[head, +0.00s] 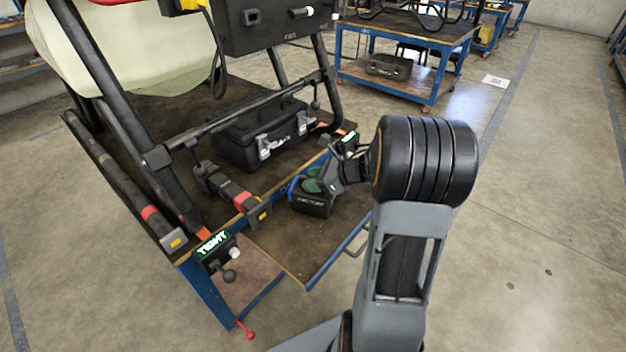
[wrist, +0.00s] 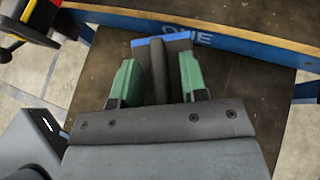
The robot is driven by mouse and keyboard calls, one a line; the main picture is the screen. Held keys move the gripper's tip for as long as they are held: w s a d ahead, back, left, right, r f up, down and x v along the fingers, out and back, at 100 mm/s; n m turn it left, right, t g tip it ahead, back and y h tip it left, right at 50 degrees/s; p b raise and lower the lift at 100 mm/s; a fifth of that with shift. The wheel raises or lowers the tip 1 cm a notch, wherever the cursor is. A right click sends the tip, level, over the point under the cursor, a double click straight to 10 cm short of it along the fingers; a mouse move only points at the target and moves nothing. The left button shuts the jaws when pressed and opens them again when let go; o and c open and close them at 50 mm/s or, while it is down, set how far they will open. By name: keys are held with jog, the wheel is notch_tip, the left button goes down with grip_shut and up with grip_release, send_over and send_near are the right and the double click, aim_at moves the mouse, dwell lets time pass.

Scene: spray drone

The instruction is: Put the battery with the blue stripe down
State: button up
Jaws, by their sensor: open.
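The battery with the blue stripe (head: 312,205) is a dark box with pale lettering on its front. It sits upright on the brown shelf (head: 290,250) sticking out from the blue-framed cart. My gripper (head: 314,186) reaches down to its top from the right. In the wrist view, the battery's blue stripe (wrist: 143,42) shows beyond my gripper (wrist: 160,82). The two green fingers stand apart on either side of the battery's dark handle, with a narrow gap visible on each side. My fingers partly hide the battery's top.
A black latched case (head: 240,150) stands on the cart behind the battery, under a black tube frame. A red-banded clamp (head: 240,203) lies left of the battery. Shelf space is free in front of and right of the battery. Another blue cart (head: 425,82) stands farther back.

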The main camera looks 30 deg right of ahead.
jog(key=shift+r, duration=0.2)
jog(key=shift+s+d+r+p, duration=0.15)
jog(key=shift+d+r+p, duration=0.1)
jog(key=shift+p, duration=0.1)
jog(key=p+v, duration=0.3)
jog(key=v, duration=0.8)
jog(key=w+a+r+m+t+h, duration=0.15)
jog(key=w+r+m+h, duration=0.35)
jog(key=m, duration=0.6)
jog(key=w+r+m+t+h, duration=0.25)
jog(key=m+h, duration=0.35)
jog(key=m, duration=0.6)
jog(key=s+a+f+m+g+y, duration=0.1)
jog(key=s+a+f+m+g, duration=0.2)
jog(key=s+a+m, duration=0.4)
jog(key=s+a+f+m+g+y, duration=0.1)
jog(key=s+a+f+m+g, duration=0.3)
jog(key=m, duration=1.1)
jog(key=s+a+g, duration=0.2)
jog(key=s+a, duration=0.2)
jog(key=s, duration=0.2)
jog(key=shift+s+g, duration=0.3)
jog(key=shift+s, duration=0.1)
